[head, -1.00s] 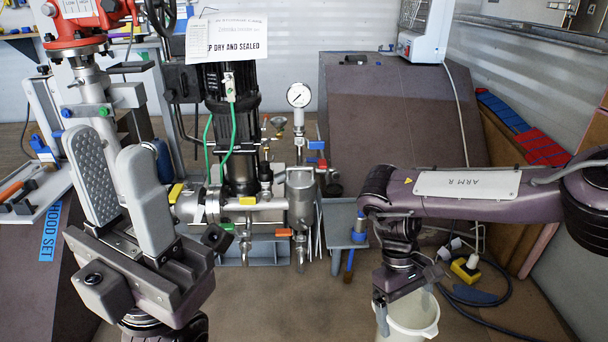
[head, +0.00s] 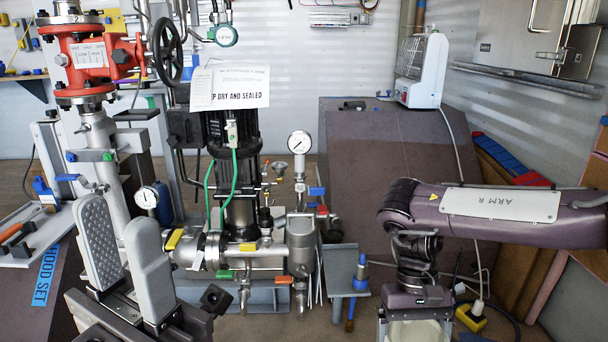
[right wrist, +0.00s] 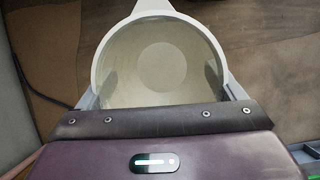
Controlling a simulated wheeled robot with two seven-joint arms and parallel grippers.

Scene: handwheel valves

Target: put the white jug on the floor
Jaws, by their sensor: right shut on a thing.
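The white jug (head: 415,332) is at the bottom edge of the head view, where only its upper part shows. In the right wrist view the jug (right wrist: 160,18) is seen from above, with its round mouth open and nothing visible inside. My right gripper (head: 415,314) points down and is shut on the jug, with one finger on each side of it in the right wrist view (right wrist: 162,93). Brown floor (right wrist: 265,60) shows around the jug; I cannot tell whether its base touches it. My left gripper (head: 124,258) is empty, its grey pads apart.
A pump with a pressure gauge (head: 299,142) and pipework stands in the middle. A grey stand (head: 342,275) with a blue-handled tool is left of my right arm. A yellow plug (head: 470,317) and cable lie right of the jug. A brown sloped panel (head: 400,170) is behind.

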